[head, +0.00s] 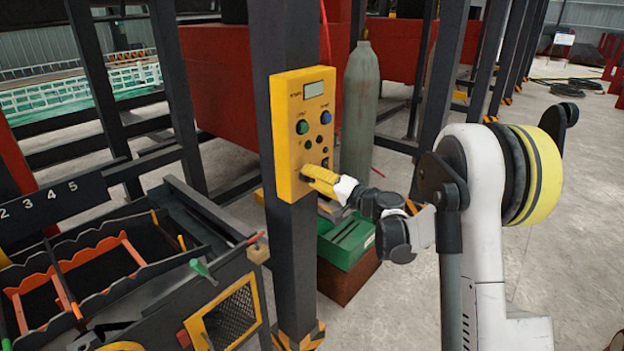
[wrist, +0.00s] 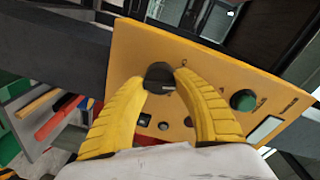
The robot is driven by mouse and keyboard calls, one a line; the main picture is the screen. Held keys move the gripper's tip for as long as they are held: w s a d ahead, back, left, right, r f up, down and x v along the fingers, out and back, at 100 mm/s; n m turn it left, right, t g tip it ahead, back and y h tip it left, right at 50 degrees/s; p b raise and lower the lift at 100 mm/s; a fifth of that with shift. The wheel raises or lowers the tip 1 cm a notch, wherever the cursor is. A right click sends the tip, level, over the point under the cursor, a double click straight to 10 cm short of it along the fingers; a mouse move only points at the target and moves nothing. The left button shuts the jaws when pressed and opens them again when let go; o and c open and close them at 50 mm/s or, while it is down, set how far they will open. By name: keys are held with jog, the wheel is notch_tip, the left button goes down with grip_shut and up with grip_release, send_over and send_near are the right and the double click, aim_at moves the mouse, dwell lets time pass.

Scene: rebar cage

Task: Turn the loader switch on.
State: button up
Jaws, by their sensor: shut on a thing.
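A yellow control panel (head: 290,150) is mounted on a dark upright post in the head view. It also fills the middle of the wrist view (wrist: 130,45). A black rotary switch knob (wrist: 160,76) stands out from the panel in the wrist view, and a small pale mark shows on it. My gripper (wrist: 160,82) has its two yellow fingers on either side of this knob and is shut on it. In the head view my gripper (head: 309,173) reaches the lower part of the panel from the right and hides the knob. I cannot read the knob's label.
The panel also carries a display (head: 314,89), a green button (head: 302,127), a blue button (head: 326,117) and small black controls. A tool cart (head: 200,290) stands at front left. A grey gas cylinder (head: 360,105) and a green box (head: 346,243) stand behind the post.

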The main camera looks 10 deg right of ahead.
jog(key=m, duration=0.6)
jog(key=shift+g+b, duration=0.4)
jog(key=m, duration=0.5)
jog(key=shift+w+m+y, duration=0.1)
jog(key=shift+m+y, duration=0.3)
jog(key=shift+b, duration=0.3)
jog(key=o, duration=1.2)
jog(key=shift+d, duration=0.1)
jog(key=v, duration=1.2)
jog(key=shift+r, duration=0.15)
